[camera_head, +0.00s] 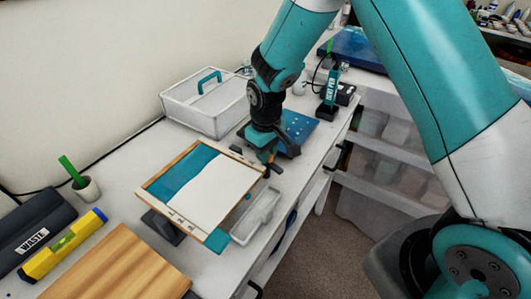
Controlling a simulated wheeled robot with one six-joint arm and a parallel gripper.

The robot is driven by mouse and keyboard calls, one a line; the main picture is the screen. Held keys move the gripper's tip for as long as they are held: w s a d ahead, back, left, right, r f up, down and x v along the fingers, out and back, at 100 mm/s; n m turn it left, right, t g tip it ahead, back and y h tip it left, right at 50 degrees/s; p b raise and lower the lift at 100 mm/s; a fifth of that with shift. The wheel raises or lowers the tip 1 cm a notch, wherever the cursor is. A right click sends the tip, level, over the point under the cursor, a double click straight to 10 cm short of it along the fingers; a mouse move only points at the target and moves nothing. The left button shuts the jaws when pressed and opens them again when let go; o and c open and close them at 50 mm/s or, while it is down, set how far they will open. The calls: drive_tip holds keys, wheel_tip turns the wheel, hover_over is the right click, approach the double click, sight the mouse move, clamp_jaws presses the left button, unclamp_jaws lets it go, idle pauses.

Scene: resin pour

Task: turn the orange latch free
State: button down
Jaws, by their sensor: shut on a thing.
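A framed panel (219,192) with a wooden edge lies tilted on a dark stand, its face part teal and part white. The orange latch (272,157) shows as a small sliver at the panel's far right corner. My gripper (268,165) points down at that corner, with its dark fingers around the latch. It appears shut on the latch; the fingers hide most of it, so how far it is turned cannot be told.
A white tray (256,216) lies right of the panel. A white caddy with a teal handle (201,107) stands behind. A blue dotted board (301,125) and a heat pen (328,96) are beyond my gripper.

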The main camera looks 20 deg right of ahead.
drive_tip(key=shift+n, duration=1.1)
drive_tip(key=c, duration=1.1)
unclamp_jaws()
wheel_tip(320, 180, up, 18)
drive_tip(key=b, duration=0.3)
drive_tip(key=shift+f, duration=0.25)
drive_tip(key=shift+s, duration=0.1)
